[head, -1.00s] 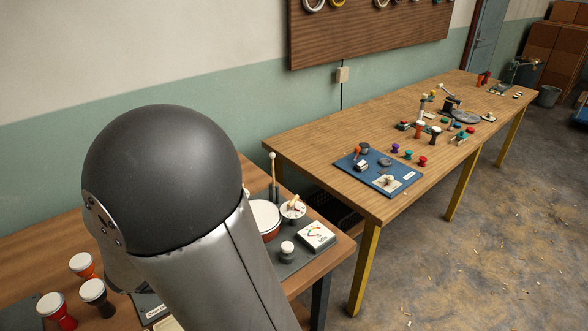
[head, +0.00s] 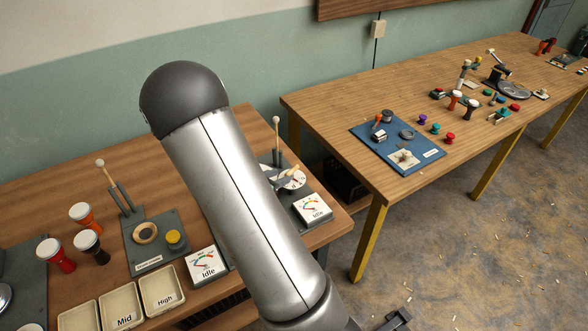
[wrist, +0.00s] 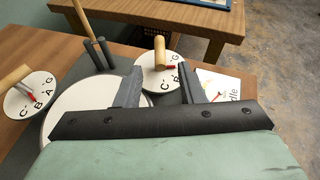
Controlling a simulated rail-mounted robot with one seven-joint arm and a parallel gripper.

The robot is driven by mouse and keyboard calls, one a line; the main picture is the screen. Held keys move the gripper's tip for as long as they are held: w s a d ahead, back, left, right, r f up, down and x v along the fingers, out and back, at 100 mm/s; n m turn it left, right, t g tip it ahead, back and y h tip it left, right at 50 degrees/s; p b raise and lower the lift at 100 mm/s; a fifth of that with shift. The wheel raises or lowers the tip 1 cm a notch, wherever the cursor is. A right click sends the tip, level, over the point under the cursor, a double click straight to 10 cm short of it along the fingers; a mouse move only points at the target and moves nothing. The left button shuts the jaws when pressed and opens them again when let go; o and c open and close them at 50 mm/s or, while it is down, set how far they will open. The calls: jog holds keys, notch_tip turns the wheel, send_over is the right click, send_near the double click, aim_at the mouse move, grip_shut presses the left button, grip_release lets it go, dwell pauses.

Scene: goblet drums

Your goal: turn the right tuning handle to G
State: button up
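In the wrist view, the right tuning handle (wrist: 159,50) is a wooden peg on a white lettered dial (wrist: 149,77). A red pointer lies close to the G; its exact setting is too small to tell. My gripper (wrist: 159,84) is open, its two fingers apart on either side of this dial, with the handle beyond the gap between the fingertips. Nothing is held. The left tuning handle (wrist: 16,75) stands on a similar dial (wrist: 22,108) at the left. In the head view, my arm hides the drum and most of my gripper; a dial (head: 298,182) shows beside it.
A large white drumhead (wrist: 75,110) lies between the dials. A mallet (head: 277,132) stands in a holder behind. An "Idle" meter (head: 312,208) sits right of the dial. Small drums and bins (head: 122,306) are at the left. A second table (head: 365,180) stands at the right.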

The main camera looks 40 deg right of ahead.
aim_at(292, 171)
jog(key=p+x, duration=0.1)
jog(key=x, duration=0.7)
grip_shut()
